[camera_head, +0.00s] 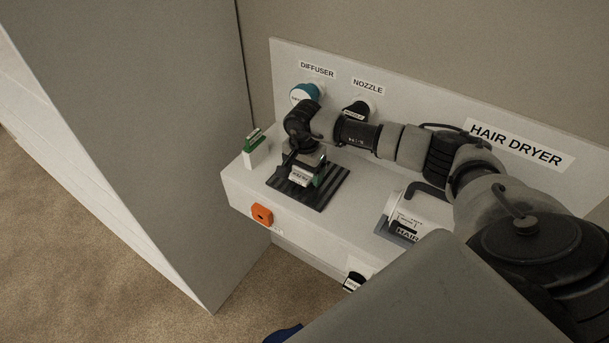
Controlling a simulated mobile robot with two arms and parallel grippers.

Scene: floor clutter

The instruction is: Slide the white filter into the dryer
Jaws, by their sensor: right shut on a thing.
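My right gripper (306,162) points down over a black striped mat (321,196) on the white shelf. It is shut on a small white labelled piece (300,178) with some green at its side, just above or on the mat. The label is too small to read, so I cannot tell for sure that this is the white filter. The wrist hides its upper part. A white and grey body (404,216) with a black handle and a label starting "HAIR" lies on the shelf to the right, apart from the gripper; it looks like the dryer. My left gripper is not in view.
A white and green block (255,151) stands at the shelf's left end. An orange part (262,214) is on the shelf's front. A teal diffuser (305,93) and a black nozzle (356,111) hang on the back panel. A grey wall (140,120) closes the left side.

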